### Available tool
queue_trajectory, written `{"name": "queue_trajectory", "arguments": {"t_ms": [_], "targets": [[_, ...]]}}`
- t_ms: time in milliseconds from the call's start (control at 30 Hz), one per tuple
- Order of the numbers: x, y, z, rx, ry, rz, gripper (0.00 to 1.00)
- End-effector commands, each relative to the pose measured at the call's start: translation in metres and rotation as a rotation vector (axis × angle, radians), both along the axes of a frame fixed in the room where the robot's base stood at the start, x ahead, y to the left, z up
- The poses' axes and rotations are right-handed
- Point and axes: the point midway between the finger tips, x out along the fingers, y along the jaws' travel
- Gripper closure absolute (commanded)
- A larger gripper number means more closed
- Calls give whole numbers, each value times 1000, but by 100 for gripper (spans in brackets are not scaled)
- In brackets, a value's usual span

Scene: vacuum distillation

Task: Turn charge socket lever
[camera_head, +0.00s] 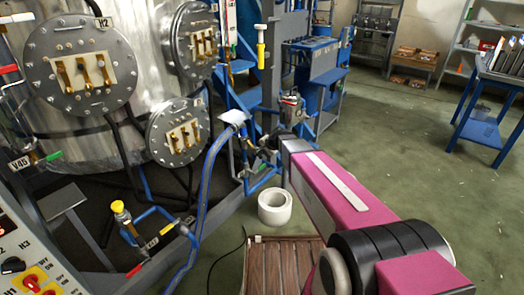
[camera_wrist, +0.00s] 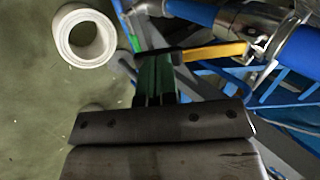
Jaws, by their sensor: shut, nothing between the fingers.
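In the wrist view, a lever with a yellow handle (camera_wrist: 218,50) sits at a metal pipe fitting (camera_wrist: 245,20), right of my fingertips. I cannot tell for sure that it is the charge socket lever. My gripper (camera_wrist: 155,78) is shut and empty, its green and dark fingers pointing towards the pipework. A dark bar crosses at the fingertips, in line with the yellow handle; whether they touch is unclear. In the head view, my arm reaches towards the blue pipework (camera_head: 262,180) at the foot of the rig, and the fingers cannot be made out.
A white roll (camera_head: 275,207) stands on the floor beside the pipework; it also shows in the wrist view (camera_wrist: 83,35). A wooden slatted board (camera_head: 280,265) lies near my arm. A large metal vessel (camera_head: 135,125) stands left. Open green floor (camera_head: 425,155) lies right.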

Motion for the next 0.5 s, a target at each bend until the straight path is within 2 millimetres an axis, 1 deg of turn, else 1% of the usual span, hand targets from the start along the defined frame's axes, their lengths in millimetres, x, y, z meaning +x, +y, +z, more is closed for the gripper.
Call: {"name": "queue_trajectory", "arguments": {"t_ms": [100,267,500], "targets": [[1,1,-7,47,-33,0,100],[3,4,-12,102,-77,1,100],[6,8,-21,104,-80,1,100]]}}
